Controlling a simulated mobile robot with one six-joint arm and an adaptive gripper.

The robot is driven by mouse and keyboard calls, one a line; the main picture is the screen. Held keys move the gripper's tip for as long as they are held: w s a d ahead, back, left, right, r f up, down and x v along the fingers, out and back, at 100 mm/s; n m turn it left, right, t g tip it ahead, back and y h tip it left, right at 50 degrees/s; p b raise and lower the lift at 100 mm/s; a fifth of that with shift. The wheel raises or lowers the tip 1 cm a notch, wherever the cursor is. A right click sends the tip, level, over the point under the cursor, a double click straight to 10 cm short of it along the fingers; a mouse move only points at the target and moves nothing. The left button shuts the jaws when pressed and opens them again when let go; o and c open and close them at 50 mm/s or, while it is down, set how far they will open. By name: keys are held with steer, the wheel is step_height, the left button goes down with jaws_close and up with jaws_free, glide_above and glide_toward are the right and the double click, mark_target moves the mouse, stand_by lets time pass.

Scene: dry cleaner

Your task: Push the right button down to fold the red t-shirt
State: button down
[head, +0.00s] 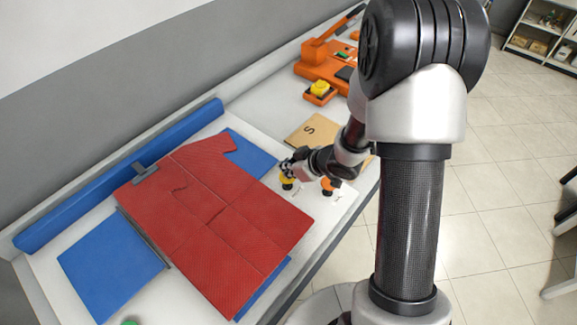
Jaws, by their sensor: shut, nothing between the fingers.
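The red t-shirt (215,205) lies spread flat on the blue folding boards (110,265). A grey clip (145,173) sits at its upper left edge. My gripper (287,168) is shut and empty, just right of the shirt. Its tips are right above a yellow button (287,181) with a dark base; I cannot tell whether they touch it. An orange button (327,184) stands just to the right, partly under my wrist. A green round thing (128,322) is cut off at the bottom edge.
A long blue bar (120,172) runs along the wall side. A cardboard piece marked S (308,130) lies behind my gripper. An orange machine (325,62) and a yellow button on an orange box (319,91) stand farther back. Shelves (545,30) are at the upper right.

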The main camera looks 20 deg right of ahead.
mark_target(289, 179)
stand_by(0.3)
step_height(289, 179, down, 5)
steer(key=b, duration=0.3)
steer(key=shift+s+r, duration=0.1)
stand_by(1.0)
